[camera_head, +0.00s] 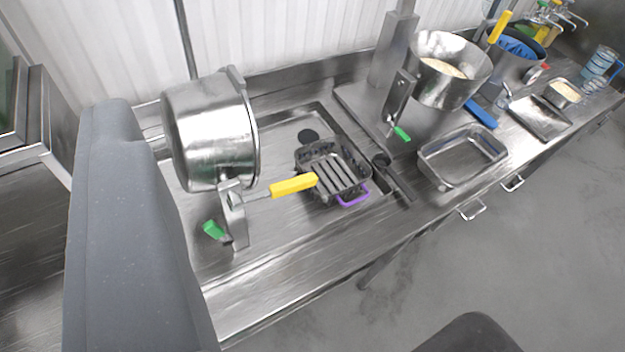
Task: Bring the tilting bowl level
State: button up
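A steel bowl (210,135) at the left is tipped on its side, its rim turned to the right. The inside of this bowl is hidden from me. A metal bracket (235,215) at its lower edge carries a lever with a yellow handle (295,185), which points right and lies nearly flat. A green grip (213,230) is on the bracket. A second steel bowl (450,88) on a stand further right is upright and holds pale rice (443,68); its yellow handle (500,27) points up. I cannot see my gripper in this view.
A dark slotted item with a purple handle (353,197) sits in the counter's recess. An empty steel tray (462,172) stands right of it. The floor in front (530,260) is clear.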

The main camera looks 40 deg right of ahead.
jog(key=o, duration=1.4)
jog(key=shift+h, duration=0.3)
jog(key=d+f, duration=0.1)
jog(key=w+d+f, duration=0.1)
jog(key=d+f+b, duration=0.1)
jog(key=shift+w+d+f, duration=0.1)
jog(key=shift+w+f, duration=0.05)
jog(key=shift+w, duration=0.25)
jog(key=shift+c, duration=0.2)
jog(key=shift+o, duration=0.2)
jog(key=w+d+f+m+g+h+b, duration=0.1)
jog(key=w+d+f+b, duration=0.2)
jog(key=d+f, duration=0.9)
notch_tip(320, 180, down, 4)
jog(key=w, duration=0.3)
jog(key=shift+d+f, duration=0.2)
jog(key=shift+d, duration=0.15)
jog(key=b, duration=0.3)
send_near(297, 187)
notch_tip(297, 187, up, 5)
jog(key=s+d, duration=0.1)
jog(key=s, duration=0.1)
notch_tip(297, 187, down, 8)
jog(key=t+y+b, duration=0.2)
jog(key=t+b, duration=0.1)
jog(key=t, duration=0.1)
jog(key=w, duration=1.2)
jog(key=shift+w+f, duration=0.15)
jog(key=shift+w, duration=0.15)
jog(key=c, duration=1.2)
